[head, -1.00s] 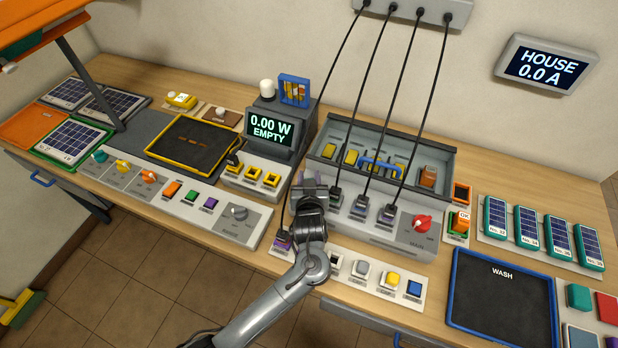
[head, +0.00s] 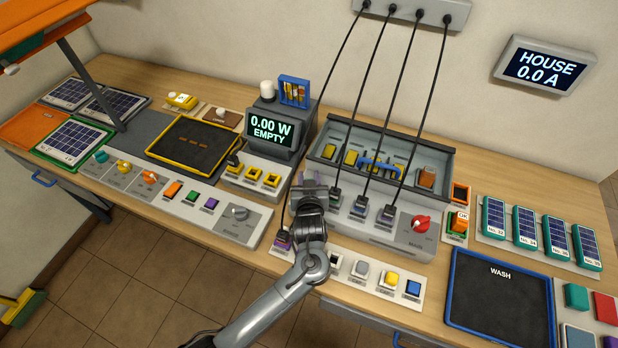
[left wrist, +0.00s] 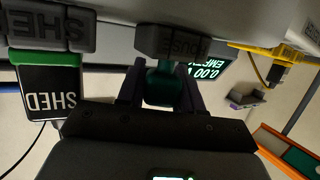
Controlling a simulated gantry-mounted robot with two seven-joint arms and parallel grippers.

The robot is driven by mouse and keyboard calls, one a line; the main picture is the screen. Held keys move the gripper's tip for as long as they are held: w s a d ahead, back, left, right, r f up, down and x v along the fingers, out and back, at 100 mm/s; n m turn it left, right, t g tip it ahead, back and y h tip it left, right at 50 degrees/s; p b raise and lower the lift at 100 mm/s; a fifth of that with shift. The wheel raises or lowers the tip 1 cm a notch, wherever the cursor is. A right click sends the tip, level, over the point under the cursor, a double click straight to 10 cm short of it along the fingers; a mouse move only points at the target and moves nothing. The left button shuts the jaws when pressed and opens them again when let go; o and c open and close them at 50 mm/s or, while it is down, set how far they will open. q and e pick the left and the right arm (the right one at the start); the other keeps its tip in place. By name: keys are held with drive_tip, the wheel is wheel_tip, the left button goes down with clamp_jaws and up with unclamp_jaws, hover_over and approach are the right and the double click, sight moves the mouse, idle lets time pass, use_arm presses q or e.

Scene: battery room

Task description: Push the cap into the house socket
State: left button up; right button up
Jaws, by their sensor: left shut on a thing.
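My left gripper (head: 308,186) is over the left end of the grey main box (head: 400,243). In the left wrist view my gripper (left wrist: 160,92) is shut on a dark teal cap (left wrist: 160,88). The cap's far end is right at a dark block (left wrist: 172,42) with a partly covered HOUSE label. Whether the cap is fully seated cannot be told. In the head view the gripper hides the cap and the house socket. The right gripper is not in view.
Black cables run from the wall box (head: 410,12) to plugs (head: 361,207) right of my gripper, and one to a purple-based holder (head: 283,240). A red knob (head: 421,222) is on the box. The house display (head: 545,66) reads 0.0 A. A blue-rimmed wash tray (head: 450,300) lies at right.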

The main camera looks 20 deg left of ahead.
use_arm(q)
drive_tip(key=shift+p, duration=0.35)
idle(0.6)
drive_tip(key=shift+f, duration=0.1)
idle(0.4)
drive_tip(key=shift+f+b, duration=0.35)
drive_tip(key=shift+f, duration=0.15)
drive_tip(key=o, duration=0.7)
